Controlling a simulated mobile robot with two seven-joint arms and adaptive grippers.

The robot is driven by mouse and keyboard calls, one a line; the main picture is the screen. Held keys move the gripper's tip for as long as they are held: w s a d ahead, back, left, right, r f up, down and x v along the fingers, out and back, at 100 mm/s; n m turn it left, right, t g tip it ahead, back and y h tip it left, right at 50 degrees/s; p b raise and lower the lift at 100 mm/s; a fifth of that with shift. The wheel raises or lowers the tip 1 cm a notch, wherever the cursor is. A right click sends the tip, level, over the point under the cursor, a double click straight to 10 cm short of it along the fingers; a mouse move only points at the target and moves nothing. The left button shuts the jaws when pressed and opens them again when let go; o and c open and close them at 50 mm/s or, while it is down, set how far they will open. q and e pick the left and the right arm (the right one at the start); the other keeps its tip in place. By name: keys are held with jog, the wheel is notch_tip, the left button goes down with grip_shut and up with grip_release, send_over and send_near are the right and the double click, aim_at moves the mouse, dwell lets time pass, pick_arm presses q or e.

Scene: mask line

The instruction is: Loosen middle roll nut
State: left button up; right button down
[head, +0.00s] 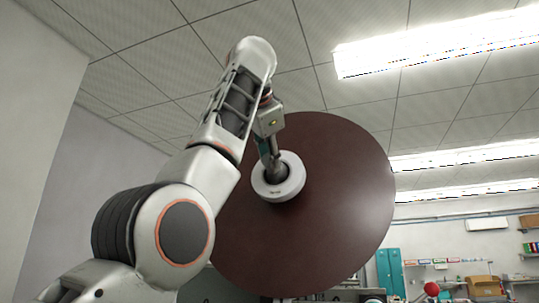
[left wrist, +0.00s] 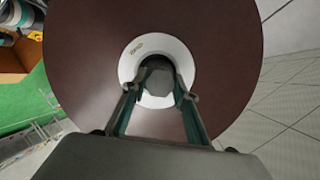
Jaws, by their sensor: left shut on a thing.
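A large dark brown roll (head: 335,205) faces me in the head view, with a white ring-shaped hub (head: 290,186) at its centre. In the left wrist view the roll (left wrist: 85,85) fills most of the picture, and its white hub (left wrist: 135,48) surrounds a dark grey nut (left wrist: 157,76). My left gripper (head: 271,166) reaches into the hub from the upper left. In the wrist view its two green-sided fingers (left wrist: 156,94) are shut on the nut, one on each side. The fingertips partly hide the nut's sides. My right gripper is in neither view.
Green floor (left wrist: 30,92) and an orange-brown box (left wrist: 12,60) show left of the roll in the wrist view. Teal lockers (head: 390,272) and wall shelves (head: 530,248) stand far behind at right. My left arm covers much of the head view's left.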

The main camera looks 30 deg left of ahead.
pick_arm(q)
jog(key=n+h+p, duration=0.1)
jog(key=n, duration=0.4)
jog(key=n+h, duration=0.1)
jog(key=n, duration=0.1)
jog(key=shift+a+f+n+h, duration=0.1)
jog(key=shift+f+n+h, duration=0.05)
jog(key=shift+n+h, duration=0.55)
jog(key=shift+n, duration=0.9)
jog(key=shift+s+n+h+b, duration=0.1)
jog(key=shift+n+h+b, duration=0.25)
jog(key=shift+n, duration=1.05)
jog(key=shift+r+t, duration=0.2)
jog(key=shift+t, duration=0.1)
jog(key=o, duration=1.1)
jog(key=shift+a, duration=0.1)
